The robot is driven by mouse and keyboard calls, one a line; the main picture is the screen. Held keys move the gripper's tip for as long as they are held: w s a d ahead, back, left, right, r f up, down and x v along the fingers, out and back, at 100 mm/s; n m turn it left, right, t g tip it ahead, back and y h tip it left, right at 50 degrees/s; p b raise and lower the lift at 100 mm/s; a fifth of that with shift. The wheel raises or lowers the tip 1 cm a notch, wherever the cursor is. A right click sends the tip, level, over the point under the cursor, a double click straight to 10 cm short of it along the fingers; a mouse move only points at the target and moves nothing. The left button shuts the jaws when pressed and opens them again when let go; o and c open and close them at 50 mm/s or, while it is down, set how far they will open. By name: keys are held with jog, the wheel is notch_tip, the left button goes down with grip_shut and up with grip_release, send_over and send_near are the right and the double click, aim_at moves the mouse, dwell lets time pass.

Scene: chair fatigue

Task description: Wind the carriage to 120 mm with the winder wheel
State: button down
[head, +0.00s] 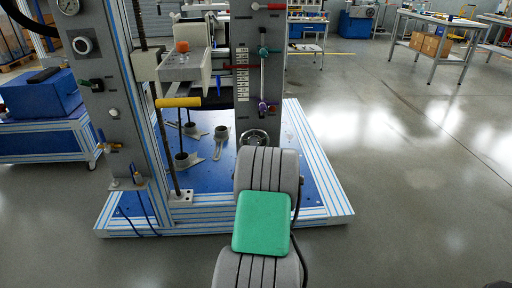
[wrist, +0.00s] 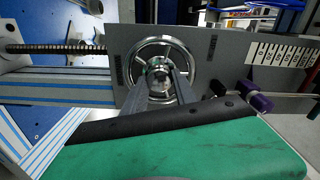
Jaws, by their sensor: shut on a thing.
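The winder wheel (wrist: 137,57) is a shiny metal ring with a hub, set on a grey panel in the wrist view. My gripper (wrist: 161,83) reaches up to the middle of the wheel, its two fingers shut on the wheel's bright central part; the exact contact is hard to see. In the head view the wheel's upper rim (head: 253,133) shows just above my arm, which hides the gripper. A grey block with an orange knob (head: 185,66), perhaps the carriage, sits on the test frame at upper left. A white marked scale (head: 242,75) runs down the grey column; its reading is too small to tell.
A purple-knobbed lever (wrist: 258,101) sticks out close right of the wheel. A yellow-ended bar (head: 179,102) juts from the frame. Loose grey fixtures (head: 221,136) stand on the blue base plate (head: 215,165). The floor at right is clear.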

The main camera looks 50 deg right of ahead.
jog(key=shift+f, duration=0.1)
dwell(0.3)
jog(key=c, duration=1)
grip_release()
jog(key=shift+s+a, duration=0.1)
jog(key=v, duration=0.7)
jog(key=shift+s+a+p, duration=0.2)
jog(key=shift+p, duration=0.25)
